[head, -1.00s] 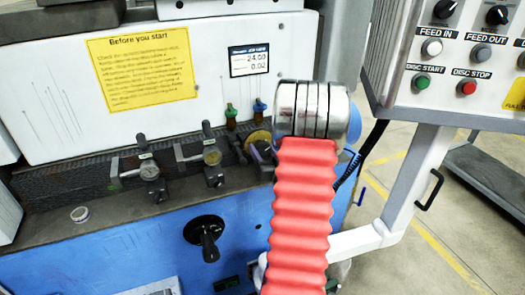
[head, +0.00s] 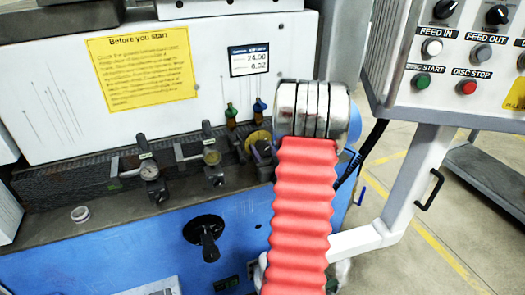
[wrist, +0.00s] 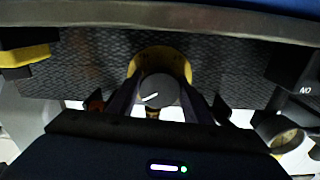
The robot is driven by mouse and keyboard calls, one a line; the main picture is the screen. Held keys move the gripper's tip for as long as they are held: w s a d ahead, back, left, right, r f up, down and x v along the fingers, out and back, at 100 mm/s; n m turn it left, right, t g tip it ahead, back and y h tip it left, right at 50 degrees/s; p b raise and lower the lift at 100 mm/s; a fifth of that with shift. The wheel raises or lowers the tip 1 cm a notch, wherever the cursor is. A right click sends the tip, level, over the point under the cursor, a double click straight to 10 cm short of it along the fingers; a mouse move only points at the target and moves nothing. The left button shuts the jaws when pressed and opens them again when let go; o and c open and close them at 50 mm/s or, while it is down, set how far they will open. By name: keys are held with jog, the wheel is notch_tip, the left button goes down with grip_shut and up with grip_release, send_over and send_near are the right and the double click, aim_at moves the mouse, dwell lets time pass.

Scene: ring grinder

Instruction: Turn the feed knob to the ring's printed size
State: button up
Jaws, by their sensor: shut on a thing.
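The feed knob (wrist: 160,88) is a dark round knob with a white pointer line, in the middle of the wrist view. The line points to the lower left. A yellow dial (wrist: 160,56) shows behind it; the dial also shows in the head view (head: 258,138). My gripper (wrist: 160,98) is shut on the knob, one finger on each side. In the head view my gripper (head: 264,155) is mostly hidden behind my red arm sleeve. A small pale ring (head: 80,214) lies on the ledge at the left; its printing is too small to read.
Clamps with gauges (head: 149,170) stand on the ledge left of my gripper. A black crank (head: 207,238) juts from the blue front. A button panel (head: 460,65) hangs at right.

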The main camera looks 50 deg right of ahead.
jog(key=shift+a, duration=0.1)
jog(key=o, duration=1.1)
jog(key=shift+c, duration=0.2)
jog(key=v, duration=1.3)
jog(key=shift+s+a, duration=0.15)
jog(key=shift+s, duration=0.15)
jog(key=shift+f, duration=0.1)
